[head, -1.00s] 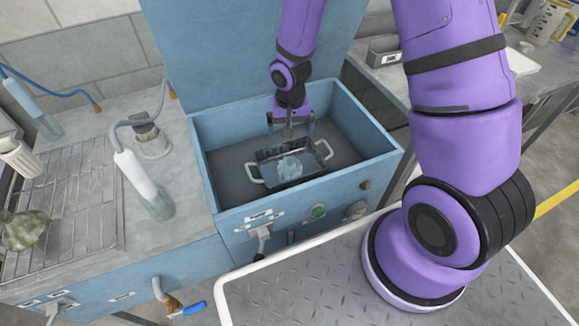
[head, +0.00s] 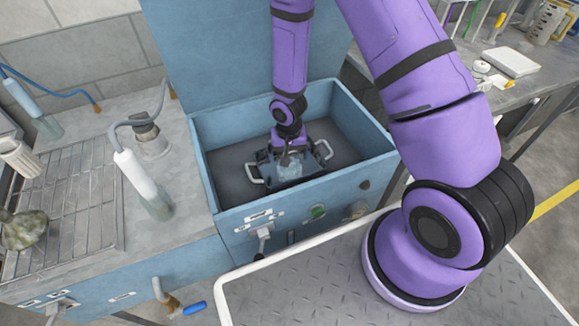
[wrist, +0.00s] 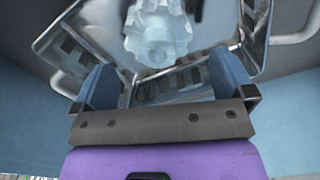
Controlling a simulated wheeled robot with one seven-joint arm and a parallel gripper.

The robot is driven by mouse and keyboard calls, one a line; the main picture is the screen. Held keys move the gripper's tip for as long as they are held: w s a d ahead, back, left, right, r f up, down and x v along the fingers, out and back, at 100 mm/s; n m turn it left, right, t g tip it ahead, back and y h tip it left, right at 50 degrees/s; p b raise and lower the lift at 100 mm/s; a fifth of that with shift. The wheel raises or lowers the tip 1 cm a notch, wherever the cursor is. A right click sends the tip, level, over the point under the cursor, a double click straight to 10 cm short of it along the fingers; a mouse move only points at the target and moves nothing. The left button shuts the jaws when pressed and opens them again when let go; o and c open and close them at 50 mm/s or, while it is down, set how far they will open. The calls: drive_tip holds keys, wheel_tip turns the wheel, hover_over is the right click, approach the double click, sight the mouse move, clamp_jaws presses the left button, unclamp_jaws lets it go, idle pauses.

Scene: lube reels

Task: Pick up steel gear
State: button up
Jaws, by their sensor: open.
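The steel gear (head: 289,169) is a pale, shiny toothed piece in a metal basket (head: 257,181) with two side handles. In the wrist view, the gear (wrist: 157,38) lies in the basket (wrist: 55,45), just beyond my fingertips, its top cut off by the frame. My gripper (head: 287,156) is over the basket, pointing down, and partly hides it in the head view. In the wrist view, my gripper (wrist: 165,78) is open, its two blue-grey fingers apart with nothing between them. The gear's lower end faces the gap between the fingers.
The basket stands inside a blue open tank (head: 208,165), whose walls surround my gripper. The tank's raised lid (head: 215,60) stands behind. A grey counter (head: 185,235) with a rack (head: 75,200), bottle and hoses lies to the left. Another workbench (head: 525,85) is at the back right.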

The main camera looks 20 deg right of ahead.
drive_tip(key=shift+d+f, duration=0.1)
drive_tip(key=shift+f, duration=2.25)
drive_tip(key=c, duration=1.3)
drive_tip(key=shift+r, duration=0.15)
